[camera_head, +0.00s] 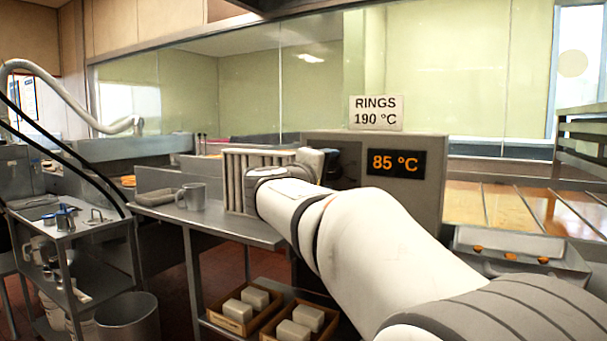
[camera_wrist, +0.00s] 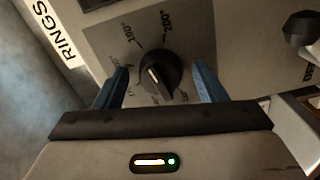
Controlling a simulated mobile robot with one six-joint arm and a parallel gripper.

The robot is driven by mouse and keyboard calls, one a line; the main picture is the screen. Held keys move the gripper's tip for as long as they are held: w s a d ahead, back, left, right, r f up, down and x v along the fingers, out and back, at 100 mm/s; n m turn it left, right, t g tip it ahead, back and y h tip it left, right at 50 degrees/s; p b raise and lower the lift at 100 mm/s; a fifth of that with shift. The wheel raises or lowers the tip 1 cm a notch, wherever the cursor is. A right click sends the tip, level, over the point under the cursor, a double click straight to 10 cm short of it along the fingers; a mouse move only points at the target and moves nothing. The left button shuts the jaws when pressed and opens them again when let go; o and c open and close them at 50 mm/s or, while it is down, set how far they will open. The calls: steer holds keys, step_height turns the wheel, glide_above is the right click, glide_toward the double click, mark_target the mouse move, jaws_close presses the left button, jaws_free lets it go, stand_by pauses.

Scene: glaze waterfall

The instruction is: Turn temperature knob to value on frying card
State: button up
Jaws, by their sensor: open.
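The black temperature knob (camera_wrist: 161,74) sits on a grey dial plate (camera_wrist: 110,38) in the wrist view. My gripper (camera_wrist: 160,66) is open, with one blue finger on each side of the knob and gaps showing between. Contact cannot be told. The frying card (camera_head: 376,113) reads "RINGS 190 °C" and stands on top of the fryer housing (camera_head: 431,205); its edge also shows in the wrist view (camera_wrist: 56,32). The orange display (camera_head: 395,163) reads "85 °C". My arm hides the knob in the head view.
A second dark knob (camera_wrist: 301,28) lies to the right in the wrist view. A ribbed grey rack (camera_head: 236,180) and a mug (camera_head: 191,196) stand on the steel table left of my arm. Wooden boxes (camera_head: 240,322) with pale blocks are below. A steel trolley (camera_head: 80,235) stands at left.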

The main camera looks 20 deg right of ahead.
steer(key=c, duration=1)
steer(key=shift+o, duration=0.2)
steer(key=shift+n, duration=1.1)
steer(key=o, duration=1)
steer(key=shift+c, duration=0.2)
